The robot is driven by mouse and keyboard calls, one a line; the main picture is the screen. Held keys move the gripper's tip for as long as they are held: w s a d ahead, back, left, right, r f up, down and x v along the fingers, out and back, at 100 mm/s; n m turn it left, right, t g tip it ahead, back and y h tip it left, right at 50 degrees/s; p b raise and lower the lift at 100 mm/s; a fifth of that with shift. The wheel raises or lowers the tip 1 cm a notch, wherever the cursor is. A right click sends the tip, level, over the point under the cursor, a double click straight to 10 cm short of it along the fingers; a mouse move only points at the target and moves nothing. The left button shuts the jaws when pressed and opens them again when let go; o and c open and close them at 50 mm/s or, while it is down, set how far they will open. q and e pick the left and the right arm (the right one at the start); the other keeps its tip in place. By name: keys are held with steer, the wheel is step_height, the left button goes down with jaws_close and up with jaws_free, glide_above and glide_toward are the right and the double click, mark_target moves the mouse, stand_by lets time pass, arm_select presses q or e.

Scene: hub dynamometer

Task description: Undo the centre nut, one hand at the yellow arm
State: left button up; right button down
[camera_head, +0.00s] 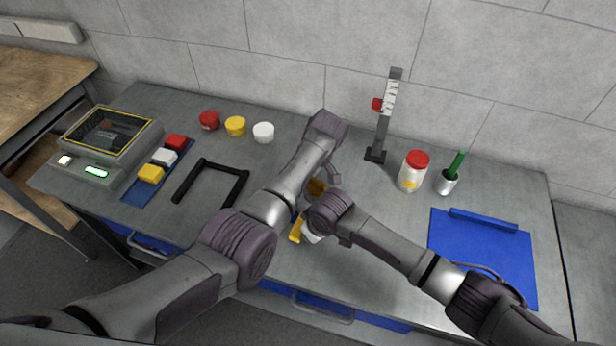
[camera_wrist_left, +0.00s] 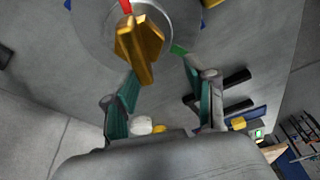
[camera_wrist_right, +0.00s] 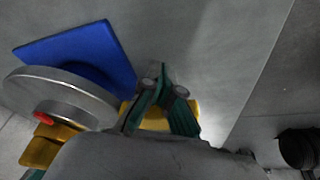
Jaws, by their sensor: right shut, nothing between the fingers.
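The gold centre nut (camera_wrist_left: 140,45) with its raised bar sits on a round grey disc (camera_wrist_left: 182,12) in the left wrist view. A bit of gold (camera_head: 316,187) shows between my arms in the head view. My left gripper (camera_wrist_left: 158,68) is open, its fingertips just short of the nut and apart from each other. The yellow arm (camera_head: 296,229) sticks out near the table's front edge; it also shows in the right wrist view (camera_wrist_right: 155,118). My right gripper (camera_wrist_right: 160,88) is shut and empty, in front of the yellow arm; contact cannot be told. My arms hide most of the hub.
A blue mat (camera_head: 480,255) lies at right. A jar with a red lid (camera_head: 412,172), a cup with a green handle (camera_head: 448,183) and an upright gauge (camera_head: 383,125) stand behind.

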mark_target(319, 182)
arm_select(q)
steer(key=shift+o, duration=0.3)
steer(key=d, duration=0.3)
steer(key=shift+s+d, duration=0.15)
steer(key=shift+s, duration=0.2)
arm_select(e)
steer(key=shift+d, duration=0.4)
arm_select(q)
steer(key=shift+w+r, duration=0.1)
steer(key=shift+r, duration=3.8)
arm_select(e)
steer(key=shift+a, duration=0.1)
arm_select(q)
steer(key=shift+w+r, duration=0.15)
steer(key=shift+c, duration=1.4)
steer(key=shift+w+a+r+m+t, duration=0.5)
steer(key=shift+w+a+r+t, duration=0.1)
steer(key=shift+w+a+r, duration=0.45)
steer(key=shift+c, duration=0.6)
steer(key=s+d+f+m, duration=0.1)
steer(key=m, duration=1)
steer(key=s+d+f+m, duration=0.1)
steer(key=m, duration=1.1)
steer(key=s+d+f+m+g, duration=0.1)
steer(key=m, duration=1.1)
steer(key=shift+s+f, duration=0.15)
steer(key=shift+a+f+m, duration=0.1)
steer(key=shift+f+m, duration=0.25)
steer(key=shift+m, duration=0.05)
steer(key=shift+x, duration=3.15)
